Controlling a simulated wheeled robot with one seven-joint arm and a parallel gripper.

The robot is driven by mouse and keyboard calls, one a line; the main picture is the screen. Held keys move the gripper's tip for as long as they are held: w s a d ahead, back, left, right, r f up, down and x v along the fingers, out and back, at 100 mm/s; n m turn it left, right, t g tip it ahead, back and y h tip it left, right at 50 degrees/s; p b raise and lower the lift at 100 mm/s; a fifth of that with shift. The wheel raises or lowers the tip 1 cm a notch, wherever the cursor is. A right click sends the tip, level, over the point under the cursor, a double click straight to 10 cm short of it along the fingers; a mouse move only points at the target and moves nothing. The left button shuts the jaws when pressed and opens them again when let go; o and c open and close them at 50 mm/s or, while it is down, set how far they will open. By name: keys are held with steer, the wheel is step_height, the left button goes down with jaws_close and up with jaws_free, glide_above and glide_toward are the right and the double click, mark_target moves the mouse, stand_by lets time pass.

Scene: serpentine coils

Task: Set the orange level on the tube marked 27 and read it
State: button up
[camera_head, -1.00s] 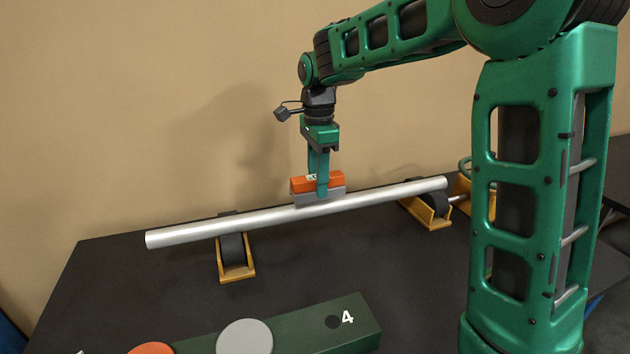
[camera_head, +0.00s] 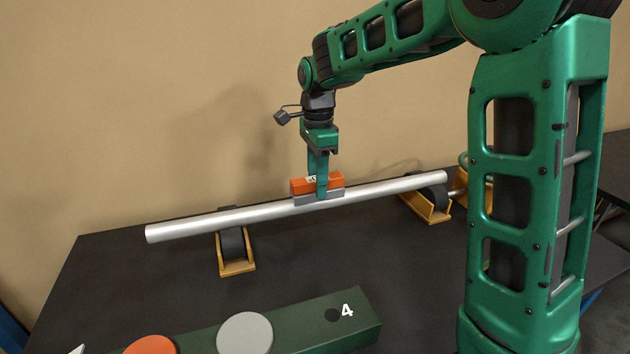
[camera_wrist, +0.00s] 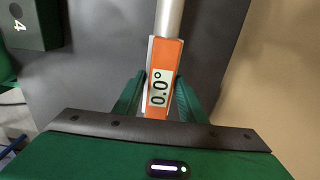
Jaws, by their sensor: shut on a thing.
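The orange level (camera_head: 332,182) has a grey base and sits along the top of a long silver tube (camera_head: 245,215), near its middle. I cannot see a number 27 on the tube. My gripper (camera_head: 322,194) is shut on the level from above. In the wrist view the level (camera_wrist: 170,57) lies between the two green fingers (camera_wrist: 157,95), in line with the tube (camera_wrist: 168,17). Its display (camera_wrist: 158,88) reads 0.0°. In the head view the tube slopes up to the right.
The tube rests on two yellow roller stands, one at left (camera_head: 237,262) and one at right (camera_head: 427,208). A dark green block marked 4 (camera_head: 365,325) with a grey disc (camera_head: 245,333) and an orange disc (camera_head: 152,345) is in front. The black table between is clear.

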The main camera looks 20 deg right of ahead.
steer(key=shift+f, duration=0.45)
stand_by(1.5)
steer(key=o, duration=1.3)
steer(key=shift+o, duration=0.2)
steer(key=shift+r, duration=3)
